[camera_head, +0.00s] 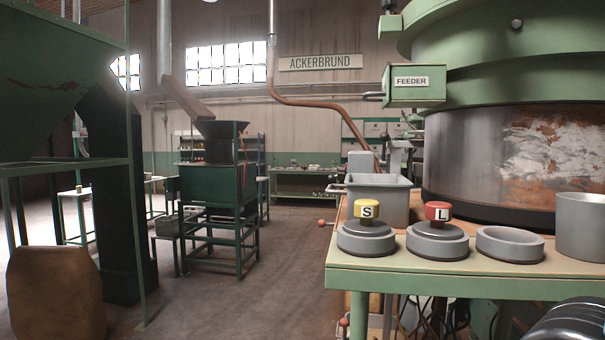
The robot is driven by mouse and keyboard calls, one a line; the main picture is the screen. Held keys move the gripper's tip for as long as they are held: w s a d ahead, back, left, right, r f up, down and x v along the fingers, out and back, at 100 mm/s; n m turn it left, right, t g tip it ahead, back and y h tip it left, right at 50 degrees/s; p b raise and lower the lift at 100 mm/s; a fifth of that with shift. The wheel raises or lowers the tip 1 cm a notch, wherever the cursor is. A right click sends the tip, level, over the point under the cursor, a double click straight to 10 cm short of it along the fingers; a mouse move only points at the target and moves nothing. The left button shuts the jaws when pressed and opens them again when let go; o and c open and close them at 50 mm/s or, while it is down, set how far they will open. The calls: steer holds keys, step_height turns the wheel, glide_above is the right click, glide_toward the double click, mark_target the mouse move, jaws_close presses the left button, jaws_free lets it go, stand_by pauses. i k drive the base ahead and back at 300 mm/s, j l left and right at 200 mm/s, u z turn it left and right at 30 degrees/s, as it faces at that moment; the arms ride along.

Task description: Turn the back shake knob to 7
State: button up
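I cannot make out a shake knob with a number scale in this view. A small red ball (320,222) shows left of the green bench, and another small reddish end (344,322) shows below the bench. No number is readable on either. My gripper is not in view. A dark ribbed shape at the lower right corner may be part of my arm.
A sack (55,295) stands at left. The middle floor is clear.

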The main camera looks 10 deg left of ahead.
mark_target(342, 171)
steer(key=j, duration=0.7)
steer(key=i+j+z, duration=0.1)
steer(key=j, duration=0.6)
steer(key=i+j+u, duration=0.25)
steer(key=j+u, duration=0.2)
steer(key=i+j+u, duration=0.25)
steer(key=u, duration=0.25)
steer(key=i, duration=0.1)
